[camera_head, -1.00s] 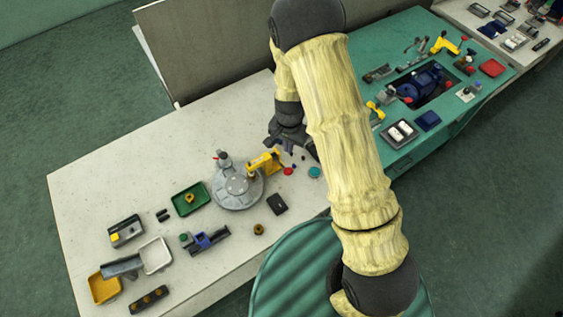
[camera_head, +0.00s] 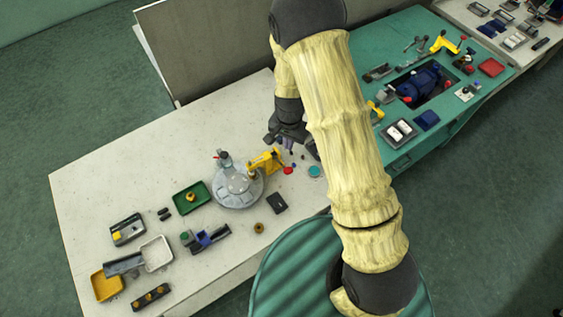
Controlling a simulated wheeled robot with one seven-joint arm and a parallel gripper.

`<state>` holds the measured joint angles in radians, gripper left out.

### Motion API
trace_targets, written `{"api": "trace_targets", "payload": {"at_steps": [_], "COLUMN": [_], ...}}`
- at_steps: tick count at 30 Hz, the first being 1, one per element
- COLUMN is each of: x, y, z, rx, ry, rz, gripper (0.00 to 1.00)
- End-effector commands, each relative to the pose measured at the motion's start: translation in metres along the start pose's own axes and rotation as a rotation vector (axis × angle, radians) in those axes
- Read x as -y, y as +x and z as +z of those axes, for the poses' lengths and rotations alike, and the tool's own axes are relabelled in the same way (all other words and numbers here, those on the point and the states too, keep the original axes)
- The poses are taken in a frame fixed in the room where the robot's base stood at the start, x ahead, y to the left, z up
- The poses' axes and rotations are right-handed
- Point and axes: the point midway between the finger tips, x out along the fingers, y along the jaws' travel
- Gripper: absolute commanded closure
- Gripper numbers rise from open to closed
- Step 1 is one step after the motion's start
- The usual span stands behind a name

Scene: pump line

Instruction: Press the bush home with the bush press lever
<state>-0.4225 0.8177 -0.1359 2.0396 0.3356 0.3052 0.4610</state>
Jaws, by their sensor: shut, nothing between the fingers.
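A round grey fixture (camera_head: 238,190) stands on the pale bench. A small upright grey part with a red tip (camera_head: 220,156) is at its back edge. A yellow lever-like piece (camera_head: 264,160) is at its right side, with a red knob (camera_head: 288,170) at the right end. I cannot tell for sure which of these is the bush press lever. A small brass piece (camera_head: 259,228), perhaps a bush, lies in front of the fixture. My gripper (camera_head: 289,146) is shut and empty, behind and above the red knob and apart from it. My forearm partly hides it.
A green tray (camera_head: 180,203) with a brass part is left of the fixture. A black block (camera_head: 277,203) and a teal disc (camera_head: 314,171) lie to the right. Several trays and holders fill the front left. A green bench (camera_head: 400,165) with a blue pump adjoins at right.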

Motion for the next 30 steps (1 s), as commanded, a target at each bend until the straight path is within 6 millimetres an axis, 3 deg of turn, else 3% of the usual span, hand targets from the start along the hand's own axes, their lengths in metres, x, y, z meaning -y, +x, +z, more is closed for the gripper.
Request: {"api": "trace_targets", "payload": {"at_steps": [4,16,30], "x": [0.0,0.0,0.0], "y": [-0.01,-0.012,-0.05], "z": [0.0,0.0,0.0], "rx": [0.0,0.0,0.0], "ry": [0.0,0.0,0.0], "rz": [0.0,0.0,0.0], "gripper": [1.0,1.0,1.0]}}
